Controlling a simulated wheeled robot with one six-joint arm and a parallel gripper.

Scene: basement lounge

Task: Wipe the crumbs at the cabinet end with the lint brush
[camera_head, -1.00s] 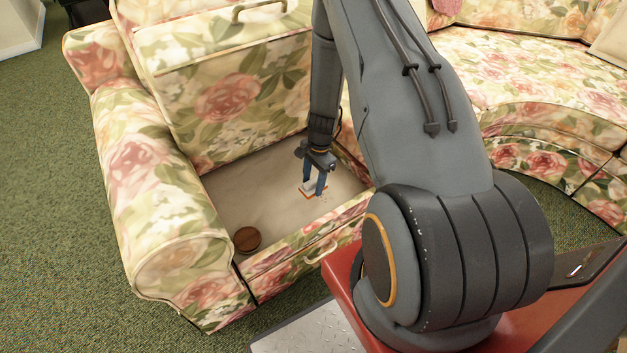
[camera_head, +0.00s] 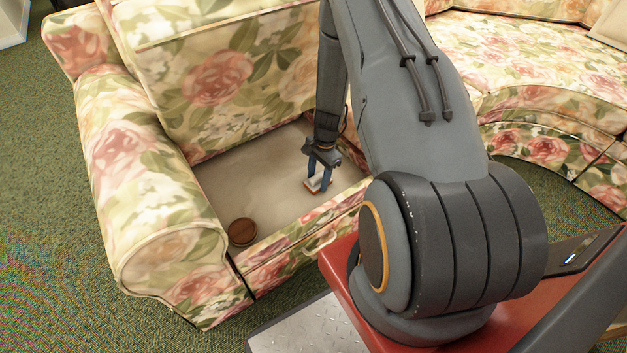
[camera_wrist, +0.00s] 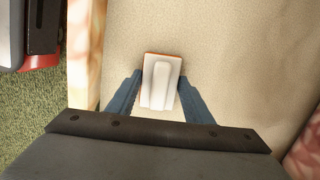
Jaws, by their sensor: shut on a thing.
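The lint brush (camera_head: 315,185) has a pale back and an orange-red edge. My gripper (camera_head: 321,189) is shut on it, with one blue finger on each side. The brush is low over the beige seat base (camera_head: 258,180), near its front right; I cannot tell whether it touches. In the wrist view the brush (camera_wrist: 161,78) lies between the fingertips of my gripper (camera_wrist: 159,82), its raised grip towards me. I cannot make out any crumbs now; my gripper and brush may hide them. I cannot tell which end is the cabinet end.
A round brown wooden object (camera_head: 242,232) sits at the front left of the base. The floral sofa arm (camera_head: 150,195) bounds the left, an upright floral cushion (camera_head: 225,85) the back. A floral front panel with a handle (camera_head: 320,240) lies nearest me. The base's middle is clear.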

